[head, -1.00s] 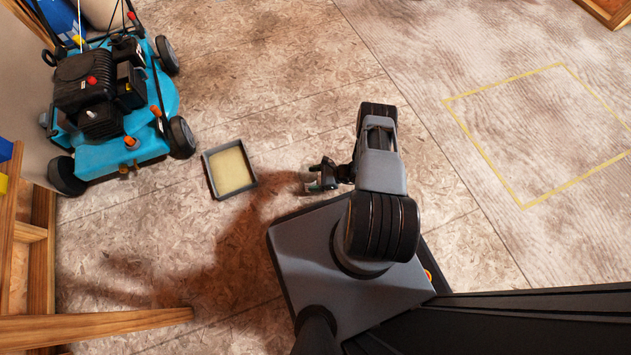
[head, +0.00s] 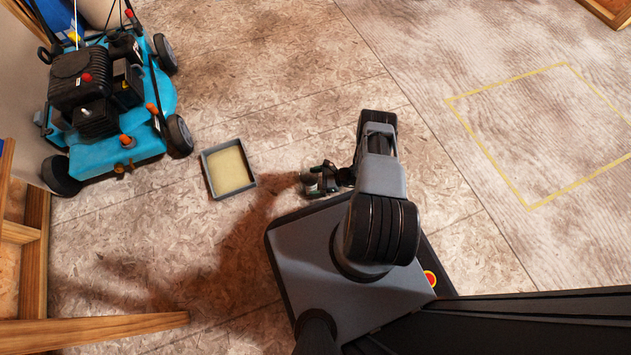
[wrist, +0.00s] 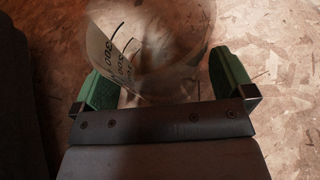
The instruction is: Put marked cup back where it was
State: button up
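The marked cup (wrist: 150,45) is clear, with dark printed lines and the figure 300 on a pale strip. In the wrist view it sits between the two green finger pads of my gripper (wrist: 168,82), which appears shut on it. In the head view the cup (head: 310,184) is small and partly covered by my gripper (head: 320,180), left of my arm. I cannot tell whether the cup's base touches the floor.
A square grey tray (head: 206,174) with a pale yellowish inside lies left of my gripper. A blue mower (head: 113,154) stands at the upper left. A wooden frame (head: 90,330) is at the lower left. A yellow taped outline (head: 490,85) marks the floor at right.

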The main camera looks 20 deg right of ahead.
jog(key=shift+r, duration=0.15)
jog(key=shift+s+d+r, duration=0.1)
jog(key=shift+d+r, duration=0.1)
jog(key=shift+d, duration=0.05)
jog(key=p+v, duration=0.3)
jog(key=v, duration=0.8)
jog(key=w+a+r+n+g+h, duration=0.15)
jog(key=w+r+n+g, duration=0.35)
jog(key=r, duration=0.9)
jog(key=w+a+r+n+g+h, duration=0.1)
jog(key=w+r+n+g+h, duration=0.15)
jog(key=r+n, duration=0.75)
jog(key=s+a+r+n+t+h, duration=0.1)
jog(key=s+a+r+n+h, duration=0.1)
jog(key=r, duration=0.7)
jog(key=s+a+r+n+t+h, duration=0.2)
jog(key=s+a+r+n+h, duration=0.1)
jog(key=s+r, duration=0.3)
jog(key=s+a+r+n+t+h, duration=0.2)
jog(key=s+a+r+h, duration=0.1)
jog(key=r, duration=0.8)
jog(key=shift+s+a+r+n+h, duration=0.3)
jog(key=shift+s+a, duration=0.35)
jog(key=shift+s, duration=0.45)
